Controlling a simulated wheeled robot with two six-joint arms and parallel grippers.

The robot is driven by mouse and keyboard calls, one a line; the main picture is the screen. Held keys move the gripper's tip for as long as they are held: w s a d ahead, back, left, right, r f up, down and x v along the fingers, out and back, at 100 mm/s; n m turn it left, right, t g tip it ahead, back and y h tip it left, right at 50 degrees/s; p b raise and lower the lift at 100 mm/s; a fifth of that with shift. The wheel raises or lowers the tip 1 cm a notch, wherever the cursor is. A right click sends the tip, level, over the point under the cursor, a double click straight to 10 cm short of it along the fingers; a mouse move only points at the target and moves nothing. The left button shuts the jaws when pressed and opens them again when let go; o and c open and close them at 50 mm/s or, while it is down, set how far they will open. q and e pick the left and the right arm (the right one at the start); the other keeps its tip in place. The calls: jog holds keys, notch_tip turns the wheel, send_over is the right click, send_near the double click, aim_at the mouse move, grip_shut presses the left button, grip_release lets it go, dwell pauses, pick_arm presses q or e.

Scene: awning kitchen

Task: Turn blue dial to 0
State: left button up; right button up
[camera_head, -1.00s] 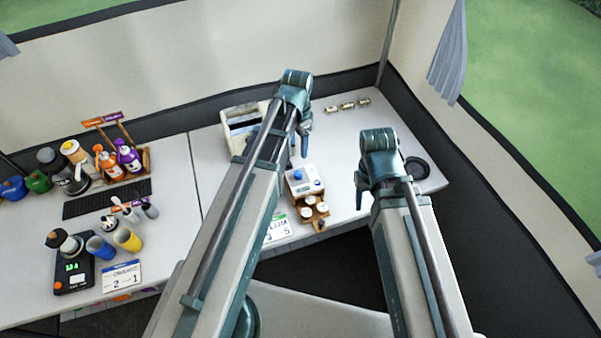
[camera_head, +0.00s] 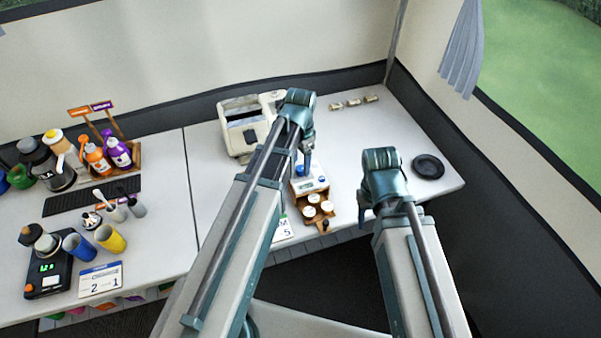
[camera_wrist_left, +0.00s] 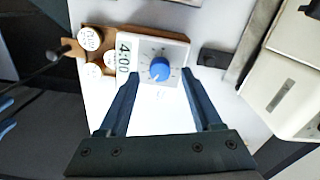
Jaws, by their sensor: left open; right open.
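The blue dial (camera_wrist_left: 159,69) sits on the face of a white timer box (camera_wrist_left: 172,50) whose display reads 4:00 in the left wrist view. In the head view the white box (camera_head: 309,185) stands on the right-hand table, and my left arm partly covers it. My left gripper (camera_wrist_left: 158,80) is open, its two fingers on either side of the dial's line and apart from it in the picture. In the head view the left gripper (camera_head: 303,168) is over the box. My right gripper (camera_head: 366,210) is open and empty, to the right of the box.
A wooden holder with white-topped jars (camera_head: 318,207) adjoins the box. A white toaster-like appliance (camera_head: 243,128) stands behind my left arm. A black round plate (camera_head: 428,167) lies at the right. Bottles (camera_head: 118,152) and a scale (camera_head: 48,275) are on the left table.

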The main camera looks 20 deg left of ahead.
pick_arm(q)
jog(key=shift+f+b, duration=0.4)
jog(key=shift+f, duration=0.5)
grip_shut()
